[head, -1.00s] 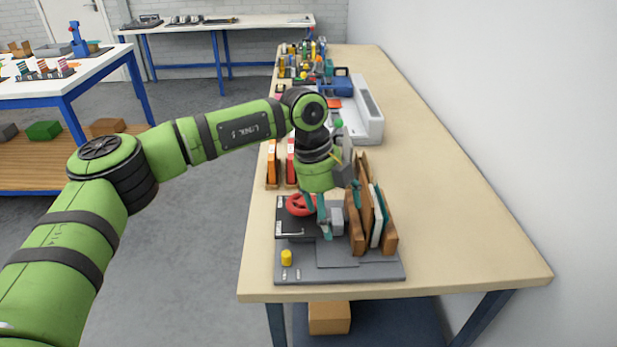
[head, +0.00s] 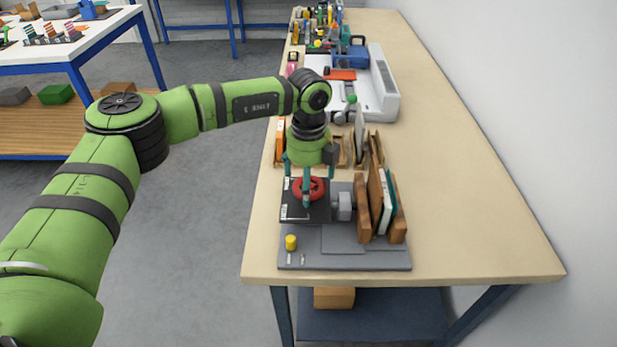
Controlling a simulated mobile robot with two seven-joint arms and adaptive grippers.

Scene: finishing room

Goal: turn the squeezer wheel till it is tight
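The squeezer stands on a grey base plate (head: 342,262) near the front of the bench. Its red wheel (head: 316,188) sits over a black plate (head: 292,208) at the left. A grey block (head: 344,206) stands right of the wheel, beside upright brown, white and teal boards (head: 380,215). My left gripper (head: 308,180) points down over the wheel. Its teal fingers are spread apart, one in front of the wheel and others to its left and right. I cannot tell whether any finger touches the wheel. My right gripper is not in view.
A yellow knob (head: 291,243) stands at the plate's front left. Behind my gripper are wooden racks (head: 279,145) and a white machine (head: 378,95). The bench (head: 470,210) is clear on the right. A cardboard box (head: 334,298) is on the shelf below.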

